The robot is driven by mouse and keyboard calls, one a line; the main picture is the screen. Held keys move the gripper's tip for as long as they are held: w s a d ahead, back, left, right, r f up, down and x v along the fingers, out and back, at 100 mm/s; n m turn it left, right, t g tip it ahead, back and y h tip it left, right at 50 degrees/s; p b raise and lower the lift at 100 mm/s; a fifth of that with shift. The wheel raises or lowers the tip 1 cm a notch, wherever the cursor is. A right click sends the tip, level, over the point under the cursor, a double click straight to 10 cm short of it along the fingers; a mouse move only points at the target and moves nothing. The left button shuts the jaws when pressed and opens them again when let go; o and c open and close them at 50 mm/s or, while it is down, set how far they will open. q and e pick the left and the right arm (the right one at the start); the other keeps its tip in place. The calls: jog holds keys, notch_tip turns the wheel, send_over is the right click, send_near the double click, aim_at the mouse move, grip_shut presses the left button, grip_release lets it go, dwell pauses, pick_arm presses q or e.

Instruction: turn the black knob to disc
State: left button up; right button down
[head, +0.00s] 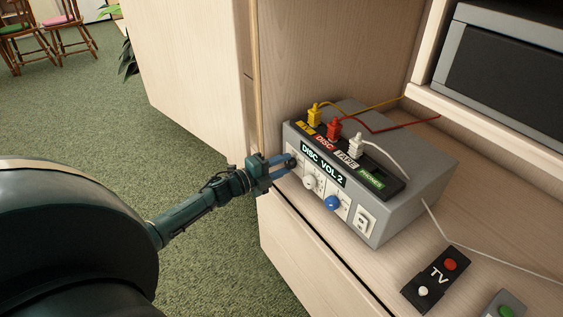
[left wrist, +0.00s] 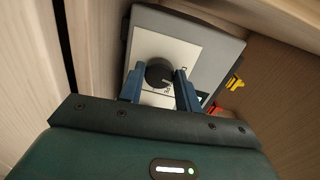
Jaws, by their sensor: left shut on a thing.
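The grey box (head: 405,215) stands on the wooden shelf, with a display (head: 323,165) reading "DISC VOL 2". The black knob (head: 291,161) is at the left end of its front face, and it shows as a round dark knob (left wrist: 159,72) in the left wrist view. My left gripper (head: 285,166) is at the knob, its blue fingers (left wrist: 160,88) on either side, shut on it. The knob's pointer and most of its markings are hidden or too small to read. My right gripper is not in view.
A white knob (head: 311,182), a blue knob (head: 332,203) and a white switch (head: 364,221) sit right of the black knob. Yellow (head: 314,116), red (head: 333,129) and white (head: 356,145) plugs stand on top with cables.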

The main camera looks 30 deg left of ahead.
pick_arm(q)
jog(key=shift+n, duration=0.8)
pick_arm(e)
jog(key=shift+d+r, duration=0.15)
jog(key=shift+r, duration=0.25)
pick_arm(q)
jog(key=shift+p, duration=0.3)
jog(key=o, duration=1)
jog(key=shift+c, duration=0.2)
jog(key=f+p+v, duration=0.1)
jog(key=p+v, duration=0.1)
jog(key=v, duration=1.1)
jog(key=shift+r, duration=0.45)
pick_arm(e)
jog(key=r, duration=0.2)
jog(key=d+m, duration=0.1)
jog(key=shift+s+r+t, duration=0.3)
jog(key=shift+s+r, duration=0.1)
pick_arm(q)
jog(key=shift+s+a, duration=0.1)
jog(key=shift+a, duration=0.05)
